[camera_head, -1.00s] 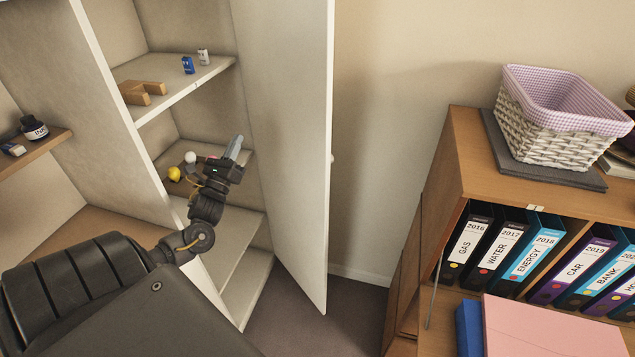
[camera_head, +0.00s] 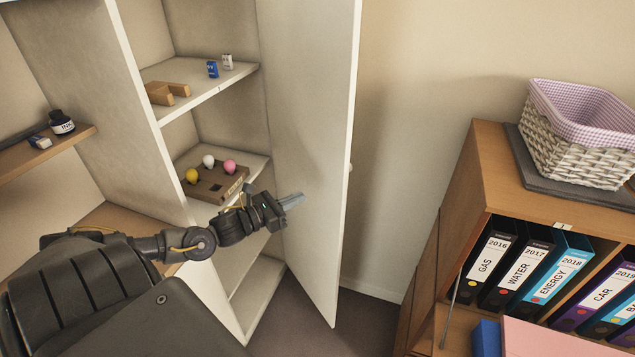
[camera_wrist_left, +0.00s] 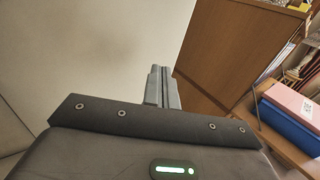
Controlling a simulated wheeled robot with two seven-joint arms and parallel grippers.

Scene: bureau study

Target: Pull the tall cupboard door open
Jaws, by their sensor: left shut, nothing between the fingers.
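The tall cupboard door (camera_head: 312,130) is white and stands open, swung out to the right of the cupboard's shelves. A small knob (camera_head: 351,167) shows at its outer edge. My left gripper (camera_head: 292,199) is shut and empty. In the head view it lies in front of the door's inner face, and I cannot tell whether it touches it. In the left wrist view the closed fingers (camera_wrist_left: 161,88) point ahead, with a plain pale surface to their left. My right gripper is not in view.
A wooden bookcase (camera_head: 463,175) with binders and a wicker basket (camera_head: 577,144) stands at the right. Bare floor shows below the door.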

